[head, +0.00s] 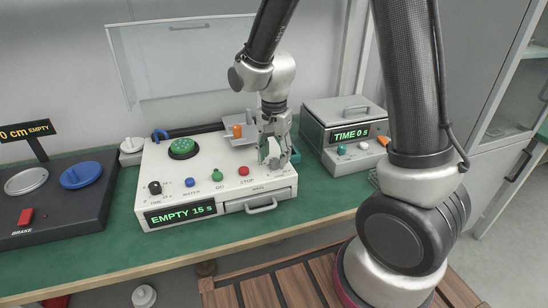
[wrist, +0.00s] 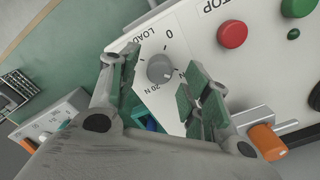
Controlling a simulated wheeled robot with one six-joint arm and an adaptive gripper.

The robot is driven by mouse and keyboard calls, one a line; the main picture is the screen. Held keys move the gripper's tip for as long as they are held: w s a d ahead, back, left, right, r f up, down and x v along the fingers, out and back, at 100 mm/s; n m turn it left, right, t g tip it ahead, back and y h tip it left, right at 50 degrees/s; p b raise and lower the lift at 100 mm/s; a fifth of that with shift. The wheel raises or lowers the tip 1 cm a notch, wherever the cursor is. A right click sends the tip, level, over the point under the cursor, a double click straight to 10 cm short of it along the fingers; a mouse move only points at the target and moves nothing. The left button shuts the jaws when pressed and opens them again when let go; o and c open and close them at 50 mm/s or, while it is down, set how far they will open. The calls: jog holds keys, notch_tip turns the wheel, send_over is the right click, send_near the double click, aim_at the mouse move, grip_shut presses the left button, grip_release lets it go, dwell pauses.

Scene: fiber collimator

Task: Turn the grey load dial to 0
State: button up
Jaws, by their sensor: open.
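The grey load dial (wrist: 160,69) is a small round knob on the white machine's top (head: 215,165). A pale mark on the dial seems to point down and right, toward the 20 N side. My gripper (wrist: 160,78) is open, its green-padded fingers on either side of the dial with gaps showing. In the head view my gripper (head: 273,157) points down over the machine's right end and mostly hides the dial.
A red STOP button (wrist: 232,34) and an orange-capped lever (wrist: 268,140) are near the dial. A green button (head: 217,176), blue button (head: 190,182) and black knob (head: 154,187) line the machine's front. A TIME box (head: 345,110) stands right, a black unit (head: 60,215) left.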

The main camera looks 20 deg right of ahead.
jog(key=shift+f, duration=0.6)
jog(key=shift+c, duration=0.5)
jog(key=c, duration=1)
jog(key=shift+o, duration=0.2)
